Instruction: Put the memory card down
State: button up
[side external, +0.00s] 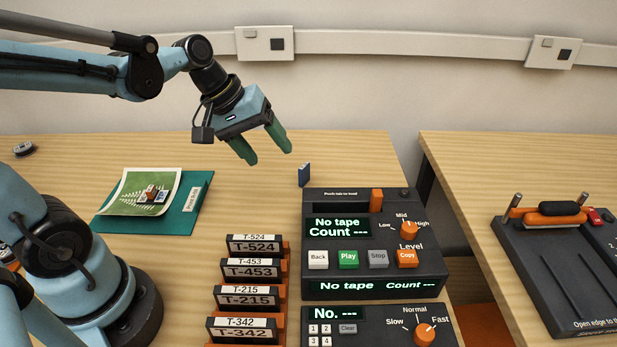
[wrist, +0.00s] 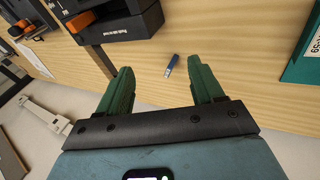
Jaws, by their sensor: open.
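A small dark blue card (side external: 304,175), which looks like the memory card, is by the back left corner of the tape machine. In the side view it looks upright. In the wrist view the blue card (wrist: 170,66) shows against the bare wood, with a pale patch near one end. My gripper (side external: 270,156) is open with its green fingers apart and nothing held between them. It hangs above the table, to the left of the card and higher than it. In the wrist view the card appears beyond the gap between the fingertips (wrist: 161,70), apart from both.
The black tape machine (side external: 365,285) reads "No tape". Several labelled tape boxes (side external: 253,271) stand in a row to its left. A green folder (side external: 187,221) with a picture lies at left. A second table (side external: 470,165) is across a gap at right. The back middle of the table is clear.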

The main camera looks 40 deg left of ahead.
jog(key=s+m+y, duration=0.1)
jog(key=m, duration=0.1)
jog(key=s+m+t+y, duration=0.1)
jog(key=s+m, duration=0.1)
jog(key=m, duration=0.1)
jog(key=s+d+m+t, duration=0.1)
jog(key=s+m, duration=0.1)
jog(key=m, duration=0.1)
jog(key=shift+y, duration=0.4)
dwell(0.7)
